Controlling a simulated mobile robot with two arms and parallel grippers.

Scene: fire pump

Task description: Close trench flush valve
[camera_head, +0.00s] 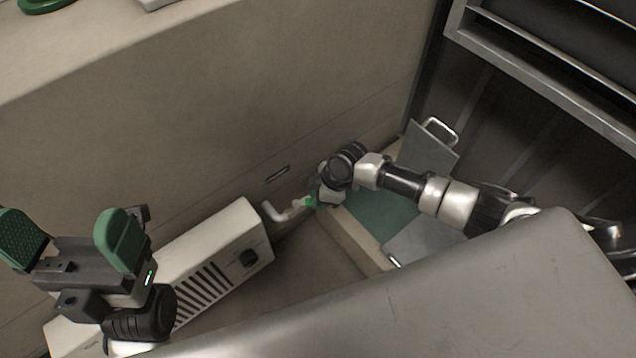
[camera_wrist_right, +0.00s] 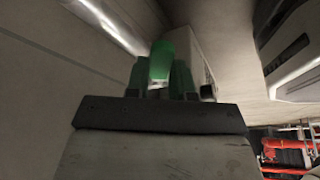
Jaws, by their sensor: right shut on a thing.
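The trench flush valve shows as a green handle (camera_head: 309,201) at the end of a white bent pipe (camera_head: 283,213), low by the wall. My right gripper (camera_head: 316,200) reaches down to it, and its jaws are mostly hidden by the wrist in the head view. In the right wrist view the green valve handle (camera_wrist_right: 161,61) stands between the green fingers of my right gripper (camera_wrist_right: 166,80), which is shut on it. The valve body is mostly hidden there. My left gripper (camera_head: 70,240) is open and empty at the left, away from the valve.
A white vented box (camera_head: 222,252) with a dark knob stands along the wall, left of the valve. A trench opening with a green inside (camera_head: 378,214) lies to the right, with a raised grey lid (camera_head: 426,151). A dark metal frame (camera_head: 540,75) bounds the right.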

